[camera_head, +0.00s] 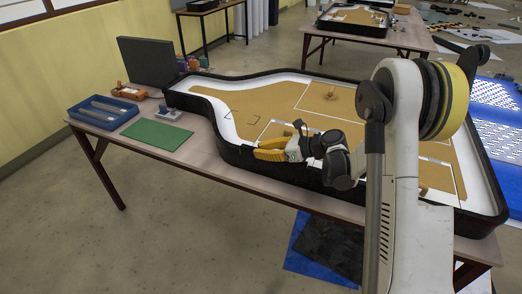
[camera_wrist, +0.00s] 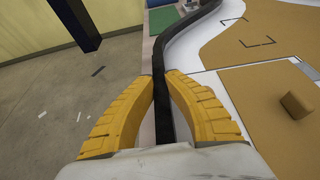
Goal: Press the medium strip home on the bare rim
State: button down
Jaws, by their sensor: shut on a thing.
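The lightbox (camera_head: 235,153) is a large curved tray with a tall black rim, white floor and tan panels. Its rim (camera_wrist: 172,45) runs away from me in the wrist view. My gripper (camera_head: 268,150) is low at the lightbox's near side. In the wrist view its two yellow fingers (camera_wrist: 160,80) straddle the rim line and are shut on a dark narrow piece (camera_wrist: 164,120), which looks like the medium strip. It lines up with the rim. The fingers hide its sides, and I cannot tell whether it is fully seated.
A blue tray (camera_head: 76,113) with pale strips stands at the table's left end, beside a green mat (camera_head: 157,134) and a small grey device (camera_head: 172,112). A dark panel (camera_head: 147,62) stands behind. A brown block (camera_wrist: 296,105) sits inside the lightbox. Open floor lies left of the table.

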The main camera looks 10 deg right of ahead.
jog(key=shift+f+b, duration=0.6)
jog(key=shift+f, duration=0.1)
jog(key=c, duration=1.4)
grip_release()
jog(key=shift+c, duration=0.2)
jog(key=shift+p+v, duration=0.65)
jog(key=shift+v, duration=3.4)
